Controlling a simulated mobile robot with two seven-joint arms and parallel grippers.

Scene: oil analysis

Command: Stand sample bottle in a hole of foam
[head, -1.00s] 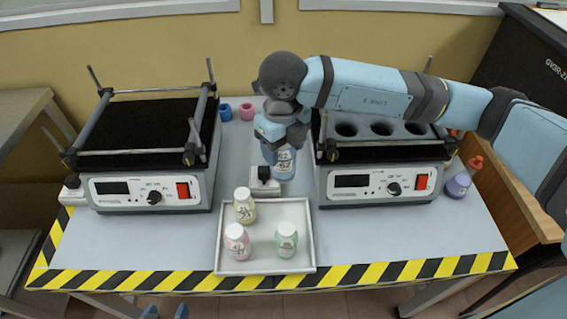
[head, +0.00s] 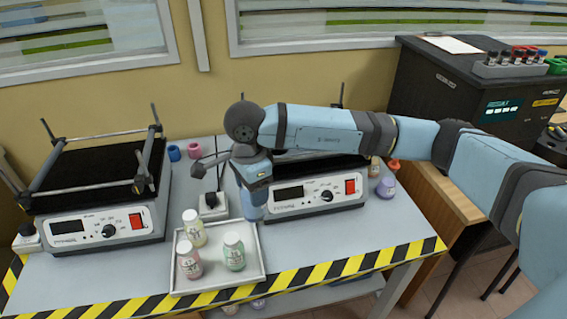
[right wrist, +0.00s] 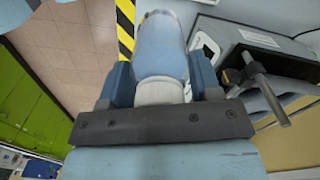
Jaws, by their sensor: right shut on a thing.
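My right gripper (head: 255,177) is shut on a blue sample bottle (head: 252,206), holding it by its front left corner of the right-hand shaker (head: 312,196), just behind the tray's right end. In the right wrist view the bottle (right wrist: 160,48) sits between the two fingers (right wrist: 160,85), which close around its white cap end. The foam with holes on the right-hand shaker is hidden behind my right arm now. My left gripper is out of view.
A white tray (head: 215,284) holds yellow (head: 193,230), pink (head: 189,261) and green (head: 234,252) bottles. The left shaker (head: 105,222) has raised bars. A purple bottle (head: 386,187) stands right of the right-hand shaker.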

